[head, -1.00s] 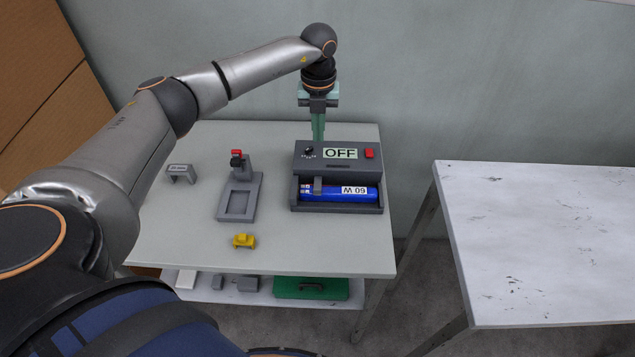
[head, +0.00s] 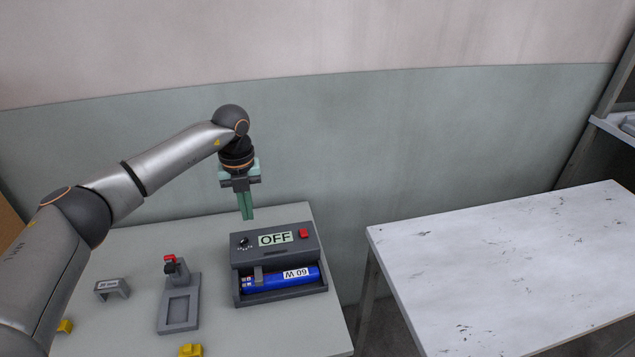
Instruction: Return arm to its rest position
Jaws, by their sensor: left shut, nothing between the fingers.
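My left gripper (head: 246,206) points down above the back of the grey table, behind the test box. Its green fingers are together with nothing between them. The dark grey test box (head: 236,284) has a knob, a display reading OFF and a red button (head: 304,233). The left arm reaches in from the left over the table. My right gripper is out of view.
A grey fixture with a red clamp (head: 170,264) stands left of the box. A small grey bracket (head: 112,289) and yellow pieces (head: 191,350) are on the grey table (head: 120,250). An empty white table (head: 500,265) stands right, across a gap. The wall is close behind.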

